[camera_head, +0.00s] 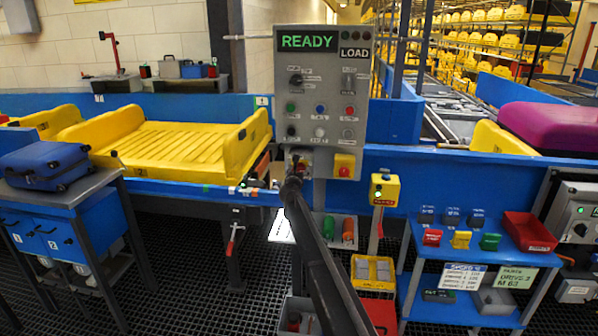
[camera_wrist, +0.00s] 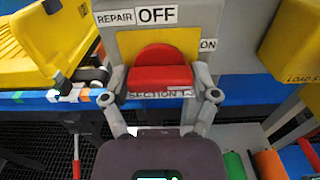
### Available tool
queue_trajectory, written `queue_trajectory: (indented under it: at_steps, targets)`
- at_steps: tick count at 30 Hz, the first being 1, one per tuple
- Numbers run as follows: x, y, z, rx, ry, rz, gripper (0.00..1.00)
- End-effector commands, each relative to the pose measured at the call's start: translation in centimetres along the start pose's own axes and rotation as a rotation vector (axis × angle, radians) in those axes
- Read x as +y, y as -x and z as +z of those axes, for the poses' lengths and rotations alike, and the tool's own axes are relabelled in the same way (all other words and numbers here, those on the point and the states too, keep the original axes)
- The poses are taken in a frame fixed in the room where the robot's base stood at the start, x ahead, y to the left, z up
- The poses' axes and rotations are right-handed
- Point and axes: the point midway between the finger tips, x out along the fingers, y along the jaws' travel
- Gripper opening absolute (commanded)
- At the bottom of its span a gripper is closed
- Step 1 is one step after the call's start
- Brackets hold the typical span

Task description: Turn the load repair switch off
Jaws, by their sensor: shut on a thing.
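The repair switch (camera_wrist: 160,78) is a red rotary handle on a yellow plate, seen close in the wrist view. Its thick bar lies level, with the right end toward the ON label (camera_wrist: 208,45). The REPAIR OFF label (camera_wrist: 137,16) is above it and a SECTION label, partly covered, is below. My gripper (camera_wrist: 163,84) has one finger at each end of the bar and is shut on it. In the head view my gripper (camera_head: 297,168) is at the lower left of the grey control panel (camera_head: 322,75), and my arm mostly hides the switch there.
The panel shows READY (camera_head: 307,41) and LOAD (camera_head: 354,52). A yellow box with a red button (camera_head: 344,165) sits just right of the switch. A yellow tray (camera_head: 175,145) lies on the conveyor at left. A blue shelf (camera_head: 480,245) stands at right.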

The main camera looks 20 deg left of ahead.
Motion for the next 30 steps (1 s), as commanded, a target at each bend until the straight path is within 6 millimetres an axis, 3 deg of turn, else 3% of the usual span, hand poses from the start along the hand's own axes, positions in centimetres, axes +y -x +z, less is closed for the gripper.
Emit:
queue_trajectory:
  at_steps: [14, 30]
  targets:
    - [0.03, -0.13, 0.03, 0.000, 0.114, 0.000, 0.29]
    - [-0.15, -0.25, 0.04, 0.000, 0.566, -0.002, 0.29]
